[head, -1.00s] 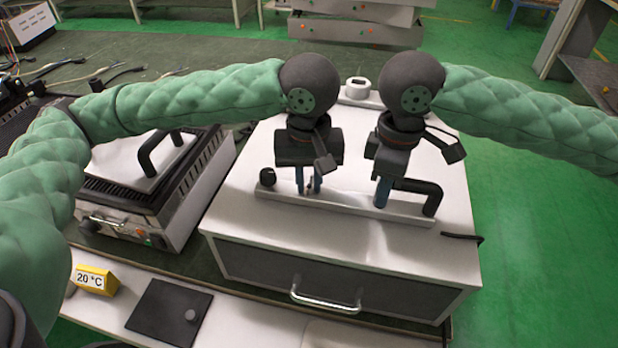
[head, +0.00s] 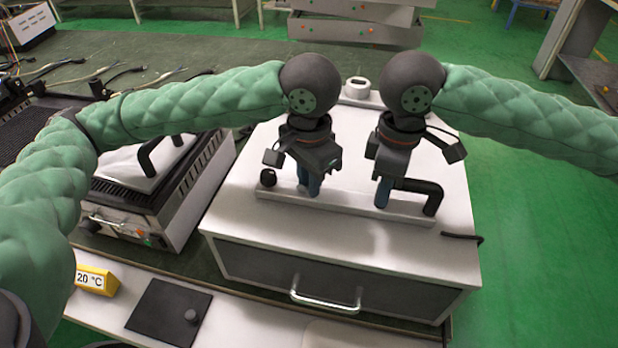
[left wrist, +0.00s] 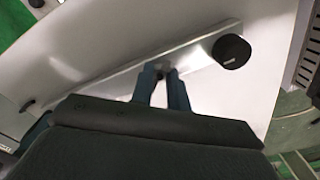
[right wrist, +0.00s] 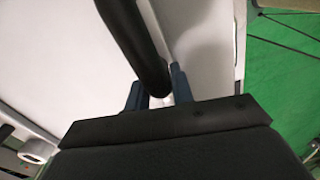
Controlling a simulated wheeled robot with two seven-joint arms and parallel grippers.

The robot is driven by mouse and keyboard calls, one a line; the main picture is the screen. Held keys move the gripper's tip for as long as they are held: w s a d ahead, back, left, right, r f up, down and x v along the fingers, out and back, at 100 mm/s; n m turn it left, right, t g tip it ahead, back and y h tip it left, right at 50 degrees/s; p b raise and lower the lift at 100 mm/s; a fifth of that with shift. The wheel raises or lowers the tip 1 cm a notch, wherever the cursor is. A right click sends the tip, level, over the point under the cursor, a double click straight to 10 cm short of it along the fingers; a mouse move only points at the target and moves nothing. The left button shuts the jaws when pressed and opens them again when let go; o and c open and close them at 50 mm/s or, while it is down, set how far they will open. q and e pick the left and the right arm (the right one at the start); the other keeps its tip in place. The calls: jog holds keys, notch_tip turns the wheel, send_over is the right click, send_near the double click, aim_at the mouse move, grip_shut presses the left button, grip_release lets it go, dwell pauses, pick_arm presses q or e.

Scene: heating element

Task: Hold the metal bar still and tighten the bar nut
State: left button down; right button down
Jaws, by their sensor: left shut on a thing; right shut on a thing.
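The metal bar (head: 342,208) is a long pale strip lying on top of the white box. A round black knob (head: 268,178) stands at its left end and a black bent handle (head: 432,195) at its right end. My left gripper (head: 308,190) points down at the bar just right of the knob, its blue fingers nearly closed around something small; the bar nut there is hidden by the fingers. In the left wrist view the fingertips (left wrist: 162,76) meet at the bar. My right gripper (head: 382,200) is shut on the black handle's inner end at the bar; its fingers also show in the right wrist view (right wrist: 160,95).
The white box (head: 340,240) has a grey drawer with a metal handle (head: 325,300). A grill-like device (head: 150,190) stands close on the left. A yellow 20 °C sign (head: 95,280) and a dark plate (head: 165,312) lie in front.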

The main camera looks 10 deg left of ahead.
pick_arm(q)
jog(key=m, duration=0.5)
jog(key=shift+s+d+m, duration=0.15)
jog(key=shift+m, duration=0.25)
pick_arm(e)
jog(key=shift+a, duration=0.1)
pick_arm(q)
jog(key=m, duration=1)
jog(key=shift+m, duration=0.4)
jog(key=m, duration=0.5)
jog(key=shift+m, duration=0.3)
jog(key=c, duration=1.3)
grip_release()
jog(key=shift+c, duration=0.2)
jog(key=shift+r, duration=0.15)
